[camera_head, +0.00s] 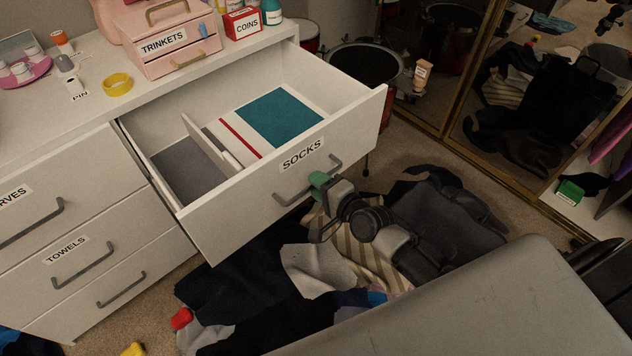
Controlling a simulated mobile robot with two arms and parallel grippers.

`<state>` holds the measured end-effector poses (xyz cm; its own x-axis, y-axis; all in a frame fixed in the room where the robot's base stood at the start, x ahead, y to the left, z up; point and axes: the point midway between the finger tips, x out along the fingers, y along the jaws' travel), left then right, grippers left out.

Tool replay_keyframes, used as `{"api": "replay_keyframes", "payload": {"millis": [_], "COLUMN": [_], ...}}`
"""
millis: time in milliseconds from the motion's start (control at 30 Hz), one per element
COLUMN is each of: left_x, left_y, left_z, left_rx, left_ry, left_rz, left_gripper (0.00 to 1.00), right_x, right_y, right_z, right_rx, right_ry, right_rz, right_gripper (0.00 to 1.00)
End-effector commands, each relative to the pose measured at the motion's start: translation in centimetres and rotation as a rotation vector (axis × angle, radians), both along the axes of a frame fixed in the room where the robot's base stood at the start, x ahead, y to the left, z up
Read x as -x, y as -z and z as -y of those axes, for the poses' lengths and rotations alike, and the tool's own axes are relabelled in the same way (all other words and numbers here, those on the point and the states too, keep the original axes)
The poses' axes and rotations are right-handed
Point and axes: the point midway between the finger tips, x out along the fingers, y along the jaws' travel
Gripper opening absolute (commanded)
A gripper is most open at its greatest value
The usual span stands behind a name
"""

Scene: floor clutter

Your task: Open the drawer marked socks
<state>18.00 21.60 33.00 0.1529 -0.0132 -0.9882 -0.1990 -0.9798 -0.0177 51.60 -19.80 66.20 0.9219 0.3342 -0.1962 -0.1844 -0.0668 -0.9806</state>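The drawer marked SOCKS (245,207) is pulled well out of the white dresser. Inside it are a teal folded item (279,117), a grey area (188,172) and white dividers. Its grey bar handle (288,199) is on the front, below the label (302,153). My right gripper (319,181) is at this handle, its green-tipped finger overlapping the bar. The second finger is not clear, so I cannot tell whether it grips the bar. My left gripper is not in view.
Closed drawers, one marked TOWELS (66,251), are at left. A trinkets box (165,40), coins box (243,23) and yellow ring (117,84) stand on top. Clothes (240,283) cover the floor below the open drawer. A drum (364,64) and mirrored doors are behind at right.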

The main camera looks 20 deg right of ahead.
Motion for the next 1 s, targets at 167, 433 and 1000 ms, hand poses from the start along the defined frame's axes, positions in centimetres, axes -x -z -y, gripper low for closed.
{"api": "replay_keyframes", "payload": {"millis": [167, 433, 1000], "left_x": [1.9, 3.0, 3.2], "left_y": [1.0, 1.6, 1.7], "left_z": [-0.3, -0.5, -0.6], "left_rx": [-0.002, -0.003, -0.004], "left_ry": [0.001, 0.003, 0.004], "left_rz": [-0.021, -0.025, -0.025], "left_gripper": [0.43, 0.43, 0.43], "right_x": [3.4, 7.7, 8.9], "right_y": [-0.7, -1.6, -1.9], "right_z": [1.2, 2.8, 3.2], "right_rx": [0.002, 0.002, 0.000], "right_ry": [-0.002, -0.001, -0.001], "right_rz": [-0.005, -0.003, -0.001], "right_gripper": [0.36, 0.36, 0.36]}}
